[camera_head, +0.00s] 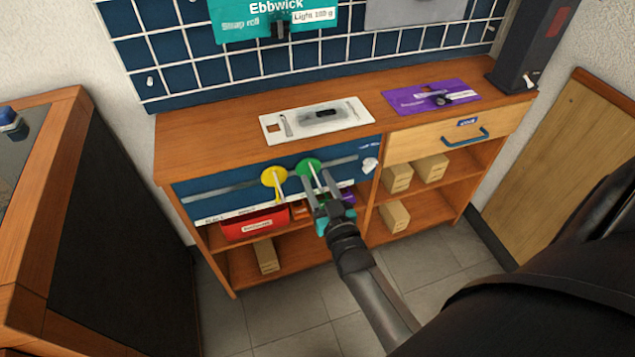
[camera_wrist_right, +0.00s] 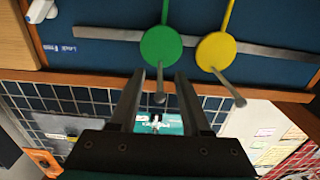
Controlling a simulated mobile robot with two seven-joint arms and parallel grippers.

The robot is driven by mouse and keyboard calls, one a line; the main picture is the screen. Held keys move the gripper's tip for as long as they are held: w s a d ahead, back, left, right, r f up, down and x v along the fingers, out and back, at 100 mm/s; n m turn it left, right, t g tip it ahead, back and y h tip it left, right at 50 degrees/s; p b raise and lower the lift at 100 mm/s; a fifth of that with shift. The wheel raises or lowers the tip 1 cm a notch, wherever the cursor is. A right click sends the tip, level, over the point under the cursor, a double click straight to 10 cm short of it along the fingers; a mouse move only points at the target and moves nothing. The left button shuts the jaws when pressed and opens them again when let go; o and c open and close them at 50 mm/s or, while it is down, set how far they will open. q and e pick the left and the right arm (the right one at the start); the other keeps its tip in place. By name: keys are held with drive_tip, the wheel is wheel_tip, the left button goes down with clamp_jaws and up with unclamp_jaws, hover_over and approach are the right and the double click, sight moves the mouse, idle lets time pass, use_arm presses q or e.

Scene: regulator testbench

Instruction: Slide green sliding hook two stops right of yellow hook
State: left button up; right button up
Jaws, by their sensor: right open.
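The green sliding hook (camera_head: 308,166) is a round green disc with a grey peg, on a grey rail (camera_head: 222,189) across the blue bench front. The yellow hook (camera_head: 273,176) is just left of it, close beside it. In the wrist view, which is turned over, the green hook (camera_wrist_right: 160,46) is left of the yellow hook (camera_wrist_right: 216,50). My right gripper (camera_head: 315,178) is open in front of the green hook. In the wrist view its fingers (camera_wrist_right: 161,78) appear either side of the green peg, with gaps. The rail's stops cannot be made out. My left gripper is not in view.
A white knob-like piece (camera_head: 369,165) sits at the rail's right end. A red bin (camera_head: 254,223) and cardboard boxes (camera_head: 396,216) are on the shelves below. A white plate (camera_head: 316,121) and purple board (camera_head: 432,97) lie on the bench top.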

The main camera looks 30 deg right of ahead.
drive_tip(key=shift+w, duration=0.25)
clamp_jaws()
idle(0.3)
drive_tip(key=shift+d, duration=0.1)
idle(0.9)
